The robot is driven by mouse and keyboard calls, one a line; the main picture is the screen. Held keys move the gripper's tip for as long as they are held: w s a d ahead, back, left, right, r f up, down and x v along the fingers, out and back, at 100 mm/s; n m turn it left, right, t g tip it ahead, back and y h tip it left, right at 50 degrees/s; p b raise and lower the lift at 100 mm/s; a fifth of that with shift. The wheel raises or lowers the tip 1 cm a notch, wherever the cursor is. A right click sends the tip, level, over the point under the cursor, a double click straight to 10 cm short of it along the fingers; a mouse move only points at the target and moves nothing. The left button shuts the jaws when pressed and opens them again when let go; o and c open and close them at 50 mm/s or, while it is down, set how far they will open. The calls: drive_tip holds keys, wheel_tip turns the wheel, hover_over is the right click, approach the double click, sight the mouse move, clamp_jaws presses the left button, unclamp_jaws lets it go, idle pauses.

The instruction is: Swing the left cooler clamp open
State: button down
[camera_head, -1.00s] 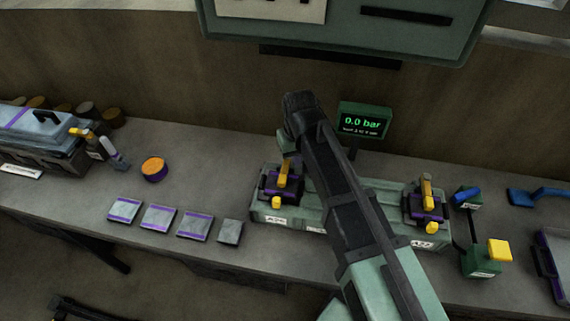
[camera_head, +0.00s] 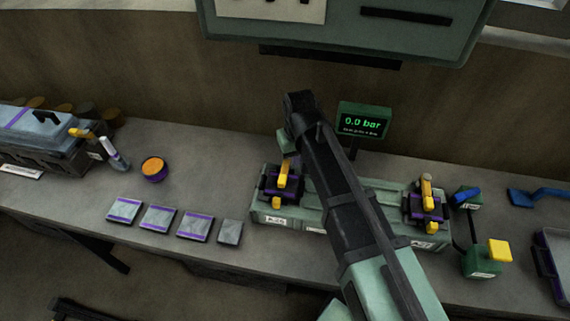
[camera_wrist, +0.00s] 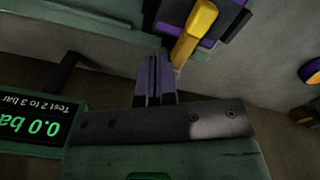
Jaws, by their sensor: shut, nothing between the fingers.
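The left cooler clamp (camera_head: 283,184) is a dark and purple block with a yellow lever, on the left end of the green cooler (camera_head: 380,200). Its yellow lever (camera_wrist: 196,32) is large at the top of the wrist view. My gripper (camera_wrist: 155,62) is shut and empty, its fingertips just beside the lever's end; I cannot tell whether they touch. In the head view my arm hides most of the gripper. The right clamp (camera_head: 426,204), also with a yellow lever, sits on the cooler's right end.
A green display (camera_head: 362,121) reading 0.0 bar stands behind the cooler. A blue-handled valve (camera_head: 466,196) and a yellow-topped green box (camera_head: 483,258) are at right. Several flat plates (camera_head: 160,217) and an orange-topped purple cup (camera_head: 154,169) lie left on the bench (camera_head: 80,195).

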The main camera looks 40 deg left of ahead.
sight(295, 174)
drive_tip(key=shift+f, duration=0.1)
idle(0.3)
drive_tip(key=shift+f+b, duration=2.9)
drive_tip(key=shift+b, duration=0.1)
drive_tip(key=shift+r+p, duration=0.3)
drive_tip(key=shift+a, duration=0.15)
